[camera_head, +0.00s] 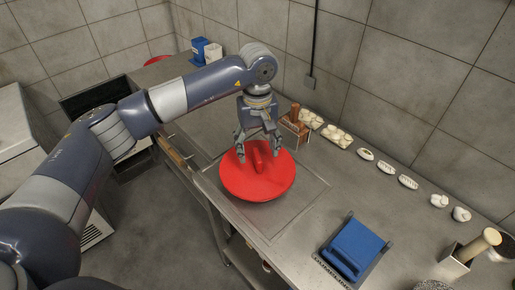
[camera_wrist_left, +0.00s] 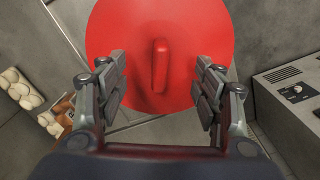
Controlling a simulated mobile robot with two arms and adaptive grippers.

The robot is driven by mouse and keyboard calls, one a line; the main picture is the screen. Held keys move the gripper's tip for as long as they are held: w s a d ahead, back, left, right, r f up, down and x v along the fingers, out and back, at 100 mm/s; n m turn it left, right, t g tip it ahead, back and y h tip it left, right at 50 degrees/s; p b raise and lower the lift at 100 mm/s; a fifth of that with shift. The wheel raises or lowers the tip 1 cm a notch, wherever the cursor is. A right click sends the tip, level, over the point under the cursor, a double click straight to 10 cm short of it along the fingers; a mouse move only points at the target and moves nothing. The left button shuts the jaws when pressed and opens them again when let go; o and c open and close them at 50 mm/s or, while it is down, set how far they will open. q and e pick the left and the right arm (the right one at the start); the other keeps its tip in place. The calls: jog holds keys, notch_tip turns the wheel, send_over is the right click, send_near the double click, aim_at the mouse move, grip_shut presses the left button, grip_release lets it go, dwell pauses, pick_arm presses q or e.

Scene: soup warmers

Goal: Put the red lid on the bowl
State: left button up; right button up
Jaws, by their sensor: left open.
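The red lid (camera_head: 257,183) is a round disc with an upright bar handle, near the left part of the steel counter in the head view. It also shows in the left wrist view (camera_wrist_left: 200,35), with its handle (camera_wrist_left: 160,64) near the middle. My left gripper (camera_head: 259,154) is open above the lid, its fingers on either side of the handle's line. In the wrist view the fingers are apart with nothing between them, and the handle lies just beyond the tips. I cannot tell whether a bowl is under the lid. My right gripper does not show.
A blue device (camera_head: 355,247) stands on the counter at the lower right. A wooden block holder (camera_head: 295,125), trays of pale food (camera_head: 336,136) and several small dishes line the wall. A utensil holder (camera_head: 462,260) is at the right. Another red item (camera_head: 158,60) is at the back left.

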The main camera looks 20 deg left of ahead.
aim_at(257, 154)
pick_arm(q)
jog(key=shift+r+p, duration=0.85)
jog(key=shift+r, duration=1.4)
